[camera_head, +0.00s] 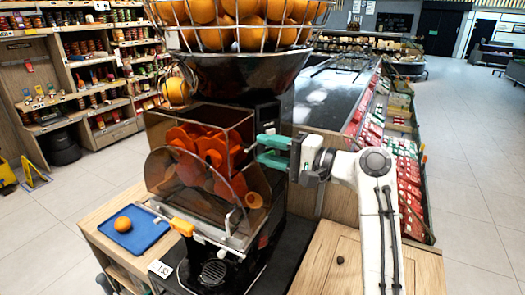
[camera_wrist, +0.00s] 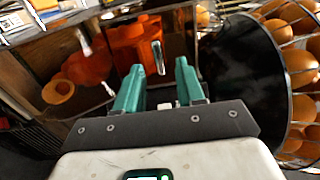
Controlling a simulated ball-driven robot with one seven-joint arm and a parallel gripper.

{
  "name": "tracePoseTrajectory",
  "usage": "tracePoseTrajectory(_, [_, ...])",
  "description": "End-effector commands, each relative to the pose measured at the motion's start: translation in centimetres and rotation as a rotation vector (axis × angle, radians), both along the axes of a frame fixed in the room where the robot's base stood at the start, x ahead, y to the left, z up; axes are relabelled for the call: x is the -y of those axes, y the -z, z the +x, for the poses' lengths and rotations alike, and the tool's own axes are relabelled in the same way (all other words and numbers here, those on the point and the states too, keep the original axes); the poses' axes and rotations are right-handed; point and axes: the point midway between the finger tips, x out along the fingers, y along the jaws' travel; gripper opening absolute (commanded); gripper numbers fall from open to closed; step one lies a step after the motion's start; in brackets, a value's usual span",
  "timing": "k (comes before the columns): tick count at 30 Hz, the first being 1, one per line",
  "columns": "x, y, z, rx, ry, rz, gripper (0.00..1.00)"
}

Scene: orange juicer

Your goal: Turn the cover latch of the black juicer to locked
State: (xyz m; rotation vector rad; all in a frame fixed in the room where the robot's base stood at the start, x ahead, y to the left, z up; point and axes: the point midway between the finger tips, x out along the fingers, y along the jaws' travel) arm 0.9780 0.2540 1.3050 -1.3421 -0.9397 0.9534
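The black juicer (camera_head: 230,75) stands on a counter, with a tinted see-through cover (camera_head: 205,190) over its orange squeezing parts (camera_head: 205,150). My gripper (camera_head: 257,150) is at the right side of the cover's upper part, its teal fingers pointing left. In the wrist view my gripper (camera_wrist: 160,72) is open, with a gap between the fingertips. A small silvery lever (camera_wrist: 158,57), which looks like the cover latch, shows in that gap just beyond the tips. I cannot tell whether either finger touches it, or whether it is locked.
A wire basket of oranges (camera_head: 240,25) sits above the juicer. A blue tray (camera_head: 135,232) with one orange lies on the wooden counter at left. A produce stand (camera_head: 405,180) is behind my arm.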

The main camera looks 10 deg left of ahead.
Motion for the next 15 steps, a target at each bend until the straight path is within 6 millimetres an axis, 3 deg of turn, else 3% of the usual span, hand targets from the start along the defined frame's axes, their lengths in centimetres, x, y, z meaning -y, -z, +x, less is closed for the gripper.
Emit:
tracePoseTrajectory(9, [5.9, 0.4, -2.0, 0.001, 0.004, 0.001, 0.38])
tracePoseTrajectory(15, [7.9, 0.3, -2.8, -0.001, 0.002, -0.001, 0.38])
